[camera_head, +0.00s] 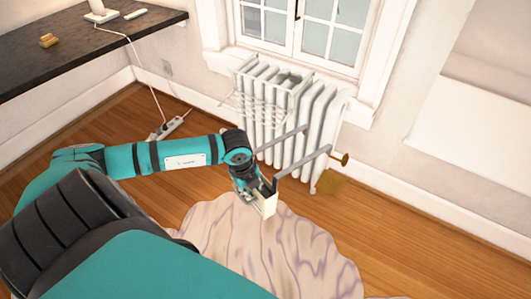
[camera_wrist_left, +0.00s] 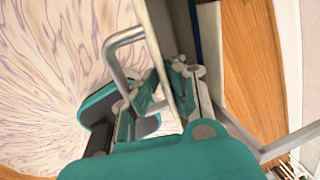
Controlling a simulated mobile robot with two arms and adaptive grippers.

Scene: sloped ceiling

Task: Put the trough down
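The trough (camera_head: 265,204) is a narrow, pale box with grey metal bracket arms, held in the air in front of the white radiator (camera_head: 290,110). The bracket arms reach across the radiator's front in the head view; I cannot tell whether they touch it. My left gripper (camera_head: 250,188) is at the trough's near side. In the left wrist view the trough's wall (camera_wrist_left: 160,38) runs between the fingers of the left gripper (camera_wrist_left: 170,88), and a bent metal bracket (camera_wrist_left: 118,48) stands beside it. The trough's inside is mostly hidden. My right gripper is not in view.
A wavy-edged pale rug (camera_head: 270,255) lies below the trough. A power strip (camera_head: 170,127) with a cable is on the wooden floor by the wall. A dark countertop (camera_head: 75,50) is at upper left. Bare floor (camera_head: 400,240) lies at right.

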